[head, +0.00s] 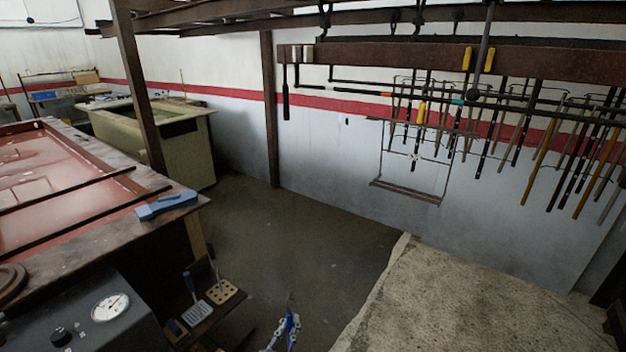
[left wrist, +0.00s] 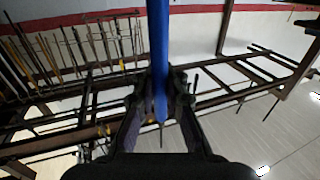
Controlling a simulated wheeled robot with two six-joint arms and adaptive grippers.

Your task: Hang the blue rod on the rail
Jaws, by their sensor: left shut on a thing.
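The blue rod (left wrist: 158,40) runs from the top edge of the left wrist view down between the fingers of my left gripper (left wrist: 160,92). The gripper is shut on it, and a short blue end shows past the fingers. In the head view my left gripper (head: 287,330) is small at the bottom edge, with a bit of blue at it; the rod's full length does not show there. The rail is a rusty brown beam (head: 390,57) across the upper right, with many dark and coloured rods hanging at and behind it. The gripper is well below and left of it in the head view. My right gripper is not in view.
A workbench with a red top (head: 60,170) stands on the left, a blue block (head: 167,205) at its corner. A small tool shelf (head: 215,308) is in front of it. A brown post (head: 269,110) stands by the wall. The floor (head: 290,225) in the middle is clear.

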